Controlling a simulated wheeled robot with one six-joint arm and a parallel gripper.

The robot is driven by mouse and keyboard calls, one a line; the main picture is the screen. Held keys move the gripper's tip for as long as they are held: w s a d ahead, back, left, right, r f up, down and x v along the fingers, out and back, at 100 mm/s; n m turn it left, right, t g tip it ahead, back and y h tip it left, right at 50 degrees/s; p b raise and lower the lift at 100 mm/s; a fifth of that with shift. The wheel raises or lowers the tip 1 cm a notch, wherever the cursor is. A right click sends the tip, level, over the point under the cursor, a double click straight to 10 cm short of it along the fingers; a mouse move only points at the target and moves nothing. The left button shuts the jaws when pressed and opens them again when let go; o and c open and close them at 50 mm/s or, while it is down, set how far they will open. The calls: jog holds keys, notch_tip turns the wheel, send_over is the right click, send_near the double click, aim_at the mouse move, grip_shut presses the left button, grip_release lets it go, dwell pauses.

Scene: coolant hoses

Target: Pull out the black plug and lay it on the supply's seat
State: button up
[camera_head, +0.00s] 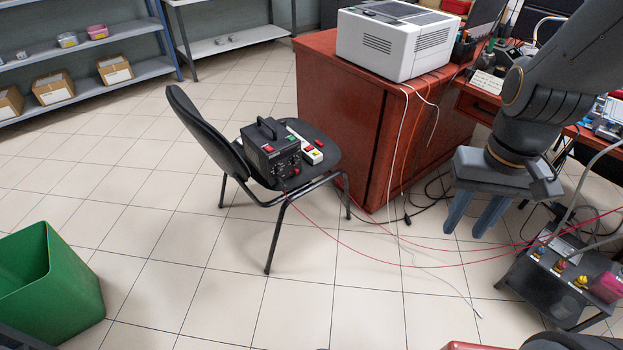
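The supply (272,150) is a black box with a top handle and small red and green parts. It sits on the seat (322,152) of a black chair, beside a white strip (304,142) with red and green parts. A small dark piece (407,219) hangs or lies by the red cabinet's foot; I cannot tell whether it is the black plug. No black plug is clearly visible in a socket. My gripper (466,232) points downward right of the cabinet, its two blue-grey fingers apart with nothing seen between them. It is well right of the chair.
Thin red leads run from the supply across the floor to a dark unit (560,278) with coloured knobs or connectors at lower right. A red cabinet (350,125) carries a white printer (397,40). A green bin (50,285) stands lower left. The middle floor is mostly clear.

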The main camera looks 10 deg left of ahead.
jog(key=shift+d, duration=0.1)
jog(key=w+a+f+n+t+y+b, duration=0.1)
jog(key=w+a+f+n+t+b, duration=0.15)
jog(key=w+a+f+b, duration=0.45)
jog(key=w+a+f+n+t+y+b, duration=0.1)
jog(key=w+a+f+t+b, duration=0.3)
jog(key=w+f, duration=0.55)
jog(key=w+a+f+n+t+y+b, duration=0.1)
jog(key=w+a+f+b, duration=0.3)
jog(key=w+f+b, duration=0.55)
jog(key=w+a+f+n+t+y+b, duration=0.2)
jog(key=a+f+y+b, duration=0.3)
jog(key=a+b, duration=0.3)
jog(key=w+a+f+n+t+y+b, duration=0.2)
jog(key=a+f+y+b, duration=0.3)
jog(key=a, duration=1.1)
notch_tip(320, 180, down, 3)
jog(key=w+n+b, duration=0.1)
jog(key=b, duration=0.2)
jog(key=shift+w+y, duration=0.3)
